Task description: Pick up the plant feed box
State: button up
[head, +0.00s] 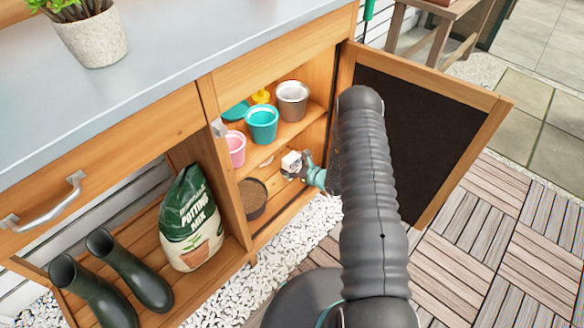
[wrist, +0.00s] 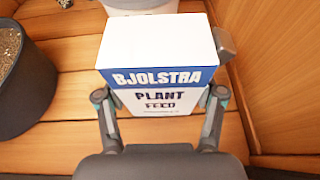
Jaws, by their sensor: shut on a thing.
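The plant feed box (wrist: 157,55) is white with a blue band and the words "BJOLSTRA PLANT FEED". In the wrist view it sits between the two fingers of my gripper (wrist: 160,108), which is shut on its sides. In the head view the box (head: 291,161) shows small and pale at the tip of my gripper (head: 300,172), inside the cabinet's lower compartment. My arm hides part of the cabinet there. I cannot tell whether the box rests on the cabinet floor or is held above it.
A dark pot of brown material (head: 252,198) stands left of the box. Teal (head: 262,124), pink (head: 235,149) and grey (head: 292,100) pots are on the shelf above. The open cabinet door (head: 425,130) is right of my arm. A potting mix bag (head: 190,220) stands left.

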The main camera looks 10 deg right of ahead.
aim_at(296, 164)
jog(key=shift+r, duration=0.8)
jog(key=shift+s+d+r, duration=0.15)
jog(key=shift+r, duration=0.25)
jog(key=shift+s+d+r, duration=0.1)
jog(key=shift+s+r, duration=0.05)
jog(key=shift+r, duration=0.25)
jog(key=s+d+b, duration=0.1)
jog(key=s+d, duration=0.8)
jog(key=s, duration=0.5)
jog(key=shift+s+d, duration=0.2)
jog(key=shift+d, duration=0.05)
